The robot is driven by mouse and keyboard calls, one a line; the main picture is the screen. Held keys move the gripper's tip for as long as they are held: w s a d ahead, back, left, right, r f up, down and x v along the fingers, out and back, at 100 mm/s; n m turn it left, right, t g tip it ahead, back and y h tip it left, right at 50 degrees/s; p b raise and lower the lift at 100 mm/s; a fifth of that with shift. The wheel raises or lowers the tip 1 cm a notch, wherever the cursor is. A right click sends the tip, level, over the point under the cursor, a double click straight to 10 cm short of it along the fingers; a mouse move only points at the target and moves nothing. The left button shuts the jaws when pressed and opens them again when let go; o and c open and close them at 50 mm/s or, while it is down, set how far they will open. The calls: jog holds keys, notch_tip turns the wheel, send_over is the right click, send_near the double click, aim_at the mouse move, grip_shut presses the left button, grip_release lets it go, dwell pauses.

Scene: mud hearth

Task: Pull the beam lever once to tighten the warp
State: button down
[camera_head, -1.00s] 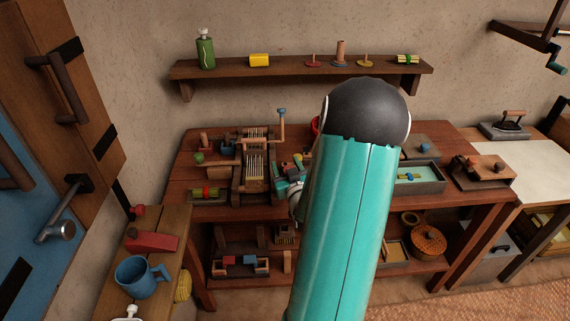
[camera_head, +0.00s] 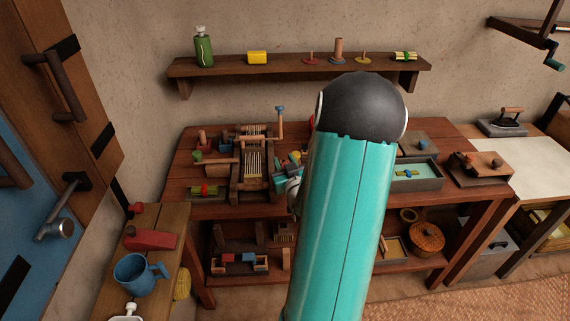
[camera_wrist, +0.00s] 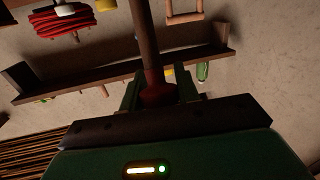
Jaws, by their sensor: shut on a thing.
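The loom (camera_head: 253,165) stands on the left half of the wooden bench, with pale warp threads along its middle. A brown rod with a red end, which I take for the beam lever (camera_wrist: 147,40), runs up from between my fingers in the wrist view. My gripper (camera_wrist: 159,92) is shut on its red end. In the head view, my gripper is at the loom's right side, mostly behind my teal arm, and the held lever cannot be made out. A separate upright post with a blue top (camera_head: 280,109) rises at the loom's back right.
A wall shelf (camera_head: 300,66) with a green bottle (camera_head: 203,47) and spools runs above the bench. A tray (camera_head: 417,175) and a wooden block with knobs (camera_head: 482,168) lie to the right. A blue mug (camera_head: 140,275) stands on the near left table.

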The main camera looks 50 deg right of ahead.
jog(key=shift+w+d+r+g+y, duration=0.3)
jog(key=shift+w+d+g+y, duration=0.2)
jog(key=shift+w+d+g, duration=0.15)
jog(key=w+d+f+g+y, duration=0.2)
jog(key=w+d+f, duration=0.1)
jog(key=w+d, duration=0.2)
jog(key=shift+w+d+m+g+y, duration=0.15)
jog(key=shift+d+m+g+y, duration=0.2)
jog(key=shift+d, duration=0.2)
jog(key=shift+f, duration=0.1)
jog(key=c, duration=1.4)
grip_release()
jog(key=o, duration=0.4)
jog(key=shift+d, duration=0.1)
jog(key=shift+c, duration=0.2)
jog(key=shift+r, duration=0.3)
